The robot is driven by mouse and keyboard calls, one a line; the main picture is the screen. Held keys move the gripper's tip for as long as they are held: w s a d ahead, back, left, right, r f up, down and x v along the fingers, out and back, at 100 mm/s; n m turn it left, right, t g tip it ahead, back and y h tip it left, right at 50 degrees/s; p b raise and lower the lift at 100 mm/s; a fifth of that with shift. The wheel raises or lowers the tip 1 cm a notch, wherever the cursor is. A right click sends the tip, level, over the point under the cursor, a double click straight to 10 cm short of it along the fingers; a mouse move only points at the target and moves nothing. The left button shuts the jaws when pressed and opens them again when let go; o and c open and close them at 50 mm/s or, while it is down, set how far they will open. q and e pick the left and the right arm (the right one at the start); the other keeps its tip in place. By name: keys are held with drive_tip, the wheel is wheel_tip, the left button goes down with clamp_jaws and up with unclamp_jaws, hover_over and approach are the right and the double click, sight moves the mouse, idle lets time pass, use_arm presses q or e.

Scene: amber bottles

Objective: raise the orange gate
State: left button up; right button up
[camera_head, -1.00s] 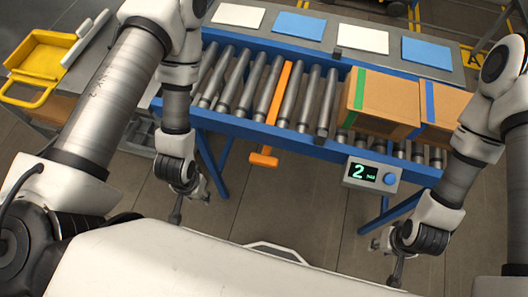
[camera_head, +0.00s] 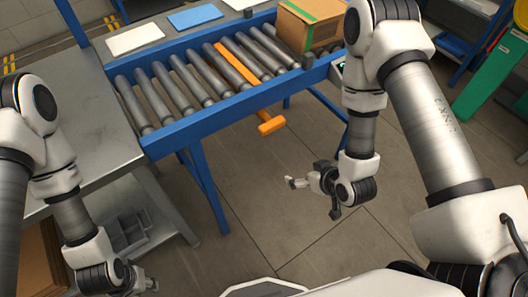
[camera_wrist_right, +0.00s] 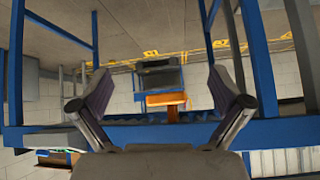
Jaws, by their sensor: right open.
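The orange gate (camera_head: 237,63) is a flat bar lying between the rollers of the blue-framed conveyor. Its orange handle (camera_head: 271,124) sticks out below the conveyor's near side. My right gripper (camera_head: 312,198) is open and empty, lower than the handle and to its right in the head view, apart from it. In the right wrist view the handle (camera_wrist_right: 166,99) shows between the two spread fingers (camera_wrist_right: 162,95), some way beyond them. My left gripper (camera_head: 148,284) is at the lower left edge, far from the gate; its finger opening is unclear.
A cardboard box (camera_head: 308,26) with green tape sits on the rollers at the right. White (camera_head: 135,38) and blue (camera_head: 195,17) panels lie behind the conveyor. A grey metal table (camera_head: 70,120) stands left. A blue leg (camera_head: 205,185) stands below the conveyor. Floor around the handle is clear.

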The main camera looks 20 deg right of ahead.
sight(275, 128)
drive_tip(key=w+a+t+y+b, duration=0.1)
drive_tip(key=w+t+b, duration=0.2)
drive_tip(key=w, duration=0.2)
drive_tip(key=w+a+r+n+t+y+b, duration=0.1)
drive_tip(key=w+t+b, duration=0.2)
drive_tip(key=w, duration=0.3)
drive_tip(key=w+a+n+t+y+b, duration=0.1)
drive_tip(key=w+a+t+b, duration=0.1)
drive_tip(key=w+b, duration=0.3)
drive_tip(key=shift+w+a+r+t+y, duration=0.1)
drive_tip(key=shift+w+r+t+y, duration=0.2)
drive_tip(key=shift+w+t, duration=0.1)
use_arm(q)
wheel_tip(275, 128, down, 16)
drive_tip(key=shift+a+r, duration=0.15)
drive_tip(key=shift+r, duration=0.05)
drive_tip(key=shift+s, duration=0.1)
use_arm(e)
drive_tip(key=shift+c, duration=0.4)
drive_tip(key=c, duration=1.2)
wheel_tip(275, 128, up, 5)
drive_tip(key=p, duration=0.3)
drive_tip(key=shift+c, duration=0.2)
use_arm(q)
wheel_tip(275, 128, up, 3)
drive_tip(key=shift+r, duration=0.1)
use_arm(e)
drive_tip(key=shift+w+f, duration=0.1)
